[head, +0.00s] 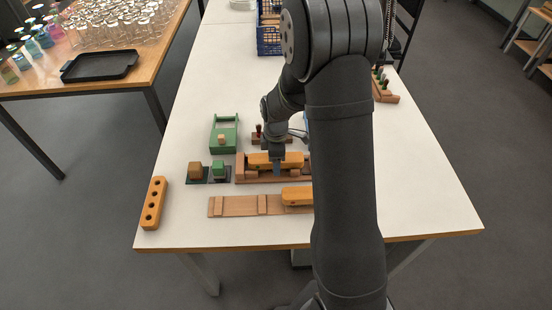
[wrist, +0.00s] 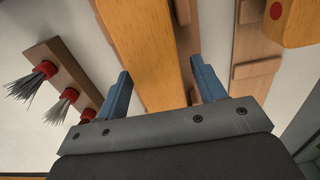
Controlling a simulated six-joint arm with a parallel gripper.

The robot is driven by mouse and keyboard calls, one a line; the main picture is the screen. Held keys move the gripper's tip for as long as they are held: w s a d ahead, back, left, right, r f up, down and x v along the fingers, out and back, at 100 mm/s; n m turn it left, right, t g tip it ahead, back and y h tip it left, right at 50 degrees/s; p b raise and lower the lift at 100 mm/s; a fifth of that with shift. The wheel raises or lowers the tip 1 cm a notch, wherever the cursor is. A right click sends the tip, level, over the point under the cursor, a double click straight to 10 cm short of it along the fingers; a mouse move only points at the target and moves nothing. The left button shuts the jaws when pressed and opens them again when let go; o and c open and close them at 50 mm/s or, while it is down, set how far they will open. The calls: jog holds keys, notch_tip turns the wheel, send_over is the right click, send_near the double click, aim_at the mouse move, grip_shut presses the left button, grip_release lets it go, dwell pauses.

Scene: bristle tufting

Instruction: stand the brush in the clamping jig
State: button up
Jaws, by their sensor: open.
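A long orange-yellow wooden block, seemingly a brush body (head: 259,161), lies flat in a reddish-brown wooden fixture (head: 240,170) with end blocks, which looks like the clamping jig. My gripper (head: 277,166) is down over this block. In the wrist view the block (wrist: 150,45) runs between the two blue fingers of my open gripper (wrist: 158,70), with a gap on each side. A second orange-yellow block (head: 295,191) lies on a flat board with cross strips (head: 236,206). It also shows in the wrist view (wrist: 295,25) with a red dot on its end. My arm hides the right ends.
A wooden strip (wrist: 75,65) holds red-collared bristle tufts beside the fixture. Left of it are a green tray (head: 224,133), small blocks on dark bases (head: 196,171) and a holed wooden bar (head: 153,203).

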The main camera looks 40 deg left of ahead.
notch_tip(320, 180, up, 12)
jog(key=shift+r, duration=0.15)
dwell(0.3)
notch_tip(320, 180, down, 12)
jog(key=shift+r, duration=0.1)
jog(key=shift+a, duration=0.1)
jog(key=shift+r, duration=1.5)
